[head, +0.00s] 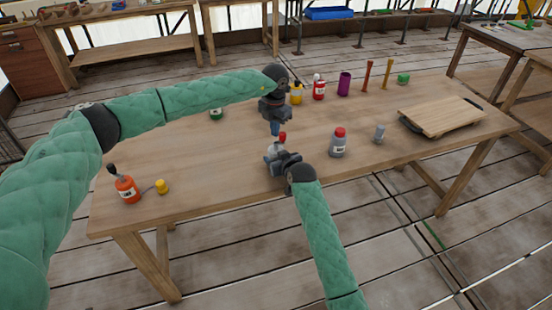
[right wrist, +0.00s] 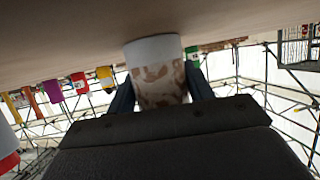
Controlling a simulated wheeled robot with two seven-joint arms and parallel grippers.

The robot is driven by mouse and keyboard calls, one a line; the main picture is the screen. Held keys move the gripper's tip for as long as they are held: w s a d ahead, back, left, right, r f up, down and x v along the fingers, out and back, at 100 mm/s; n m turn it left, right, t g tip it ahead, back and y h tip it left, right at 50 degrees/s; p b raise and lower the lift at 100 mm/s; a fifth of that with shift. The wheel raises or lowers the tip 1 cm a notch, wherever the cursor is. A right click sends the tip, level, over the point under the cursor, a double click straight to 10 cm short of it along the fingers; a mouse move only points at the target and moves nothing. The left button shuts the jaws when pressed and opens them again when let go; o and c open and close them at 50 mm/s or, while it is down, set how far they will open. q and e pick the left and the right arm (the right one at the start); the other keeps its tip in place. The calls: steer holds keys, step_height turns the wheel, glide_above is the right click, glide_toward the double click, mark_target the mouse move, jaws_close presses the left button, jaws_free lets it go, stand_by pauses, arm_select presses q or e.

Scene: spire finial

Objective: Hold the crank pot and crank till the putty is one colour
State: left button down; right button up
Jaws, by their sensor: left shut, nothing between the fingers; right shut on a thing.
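The crank pot (right wrist: 158,82) fills the middle of the right wrist view, between the two fingers of my right gripper (right wrist: 160,95). It has a pale rim band and patchy brown and white below, so more than one colour shows. In the head view my right gripper (head: 275,156) is shut around the pot at the table's middle, hiding much of it. A small red knob (head: 282,136) shows above the pot, seemingly its crank's. My left gripper (head: 275,131) is shut and empty, pointing down just above and beside the knob; I cannot tell whether they touch.
On the table (head: 235,178) a grey red-capped bottle (head: 338,145) and a small grey item (head: 379,133) stand right of the pot. An orange bottle (head: 127,190) and yellow item (head: 162,187) stand left. Several coloured containers line the back; a wooden board (head: 440,117) lies right.

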mark_target(284, 135)
arm_select(q)
steer(key=shift+s+d, duration=0.35)
steer(key=shift+s, duration=0.1)
steer(key=shift+s+d, duration=0.3)
steer(key=shift+d, duration=0.45)
stand_by(0.7)
steer(key=shift+s+d, duration=0.2)
steer(key=shift+s, duration=0.25)
steer(key=shift+s+d, duration=0.2)
steer(key=shift+s, duration=0.25)
stand_by(1.4)
steer(key=shift+s, duration=0.35)
steer(key=shift+s+a, duration=0.25)
steer(key=shift+s, duration=0.35)
stand_by(0.8)
steer(key=shift+w+d, duration=0.1)
steer(key=shift+d, duration=0.15)
steer(key=shift+r, duration=0.1)
step_height(284, 135, up, 7)
stand_by(1.0)
stand_by(0.4)
